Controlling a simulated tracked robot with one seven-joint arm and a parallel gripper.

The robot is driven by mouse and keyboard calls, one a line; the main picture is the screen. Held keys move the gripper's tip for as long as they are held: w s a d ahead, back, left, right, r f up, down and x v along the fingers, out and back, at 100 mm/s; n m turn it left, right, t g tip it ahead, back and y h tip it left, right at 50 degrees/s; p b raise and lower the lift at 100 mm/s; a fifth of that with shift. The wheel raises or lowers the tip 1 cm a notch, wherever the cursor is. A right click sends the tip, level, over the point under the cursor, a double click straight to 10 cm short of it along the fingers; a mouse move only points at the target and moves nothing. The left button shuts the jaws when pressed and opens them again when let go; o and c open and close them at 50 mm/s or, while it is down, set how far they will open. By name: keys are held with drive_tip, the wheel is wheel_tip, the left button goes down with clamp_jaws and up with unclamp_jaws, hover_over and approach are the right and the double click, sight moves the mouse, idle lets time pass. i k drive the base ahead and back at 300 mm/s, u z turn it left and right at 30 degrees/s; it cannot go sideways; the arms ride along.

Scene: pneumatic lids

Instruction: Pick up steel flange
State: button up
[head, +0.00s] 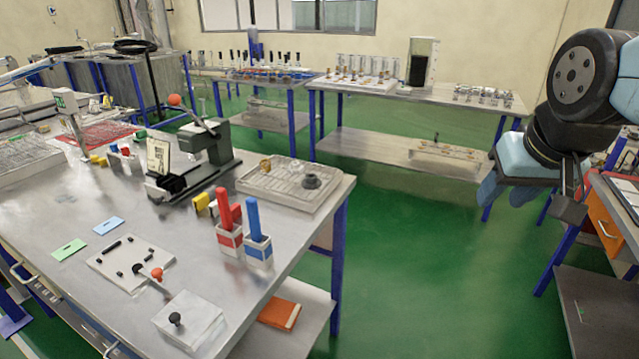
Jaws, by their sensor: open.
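A dark grey round part with a flange-like rim (311,182) rests at the right end of a pale tray (268,194) on the near workbench. I cannot tell for sure that it is the steel flange. A small brass-coloured part (266,165) and a small pale piece stand on the same tray. My gripper (577,186) hangs from my arm at the right of the view, over the green floor and well apart from the tray. Its jaws are open, and I see nothing between them.
Red and blue handled tools in holders (257,248) stand in front of the tray. A black press (205,160) is to its left. The near workbench (120,220) also bears cards and plates. Back tables carry several small parts. A bench with an orange drawer (603,232) stands at right.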

sight(310, 182)
drive_tip(key=u, duration=0.1)
drive_tip(key=i, duration=0.9)
drive_tip(key=z, duration=0.05)
